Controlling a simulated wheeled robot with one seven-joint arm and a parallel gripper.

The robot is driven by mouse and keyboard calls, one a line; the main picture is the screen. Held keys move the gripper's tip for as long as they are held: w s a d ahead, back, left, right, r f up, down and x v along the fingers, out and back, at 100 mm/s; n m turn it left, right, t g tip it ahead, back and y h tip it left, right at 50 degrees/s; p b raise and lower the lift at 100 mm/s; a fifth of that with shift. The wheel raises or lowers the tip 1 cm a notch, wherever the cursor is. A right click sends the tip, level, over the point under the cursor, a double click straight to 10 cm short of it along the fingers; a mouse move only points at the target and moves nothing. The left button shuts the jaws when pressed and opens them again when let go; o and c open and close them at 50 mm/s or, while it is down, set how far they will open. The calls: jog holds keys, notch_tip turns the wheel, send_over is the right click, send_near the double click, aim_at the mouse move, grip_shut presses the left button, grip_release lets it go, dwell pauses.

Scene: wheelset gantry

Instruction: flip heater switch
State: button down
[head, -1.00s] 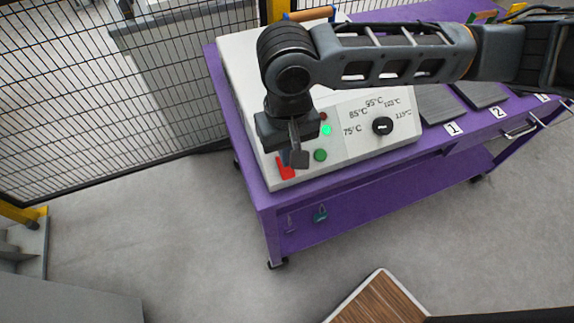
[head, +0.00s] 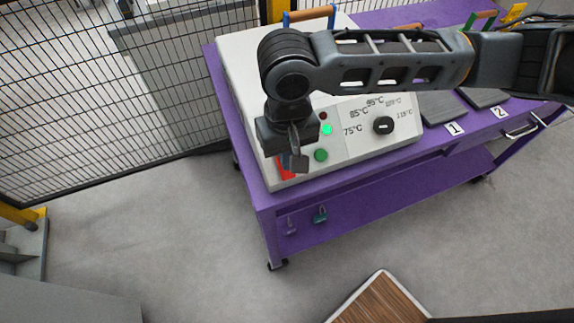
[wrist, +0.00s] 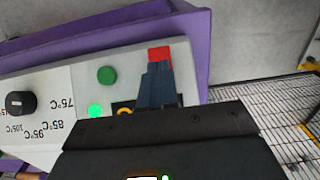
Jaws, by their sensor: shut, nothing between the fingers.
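The heater is a pale box (head: 350,165) on a purple cart, with a sloped control panel at its front. A red switch (head: 284,170) sits at the panel's left end. In the wrist view the red switch (wrist: 160,54) shows just past my fingertips. My gripper (head: 297,162) is shut and empty, pointing down over the switch and partly covering it. In the wrist view my gripper (wrist: 157,72) overlaps the switch's near part; I cannot tell whether they touch. A bright green lamp (head: 327,129) is lit beside my gripper.
A darker green button (head: 320,155) and a black dial (head: 383,126) with temperature marks are on the same panel. The purple cart (head: 350,205) carries numbered plates at right. A mesh fence (head: 120,100) stands at left.

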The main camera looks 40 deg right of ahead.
jog(key=shift+f+b, duration=0.3)
jog(key=shift+f, duration=0.3)
dwell(0.3)
notch_tip(320, 180, up, 5)
jog(key=p, duration=0.4)
jog(key=shift+f+p, duration=0.1)
jog(key=shift+p, duration=0.25)
notch_tip(320, 180, up, 2)
jog(key=shift+r, duration=0.15)
dwell(0.4)
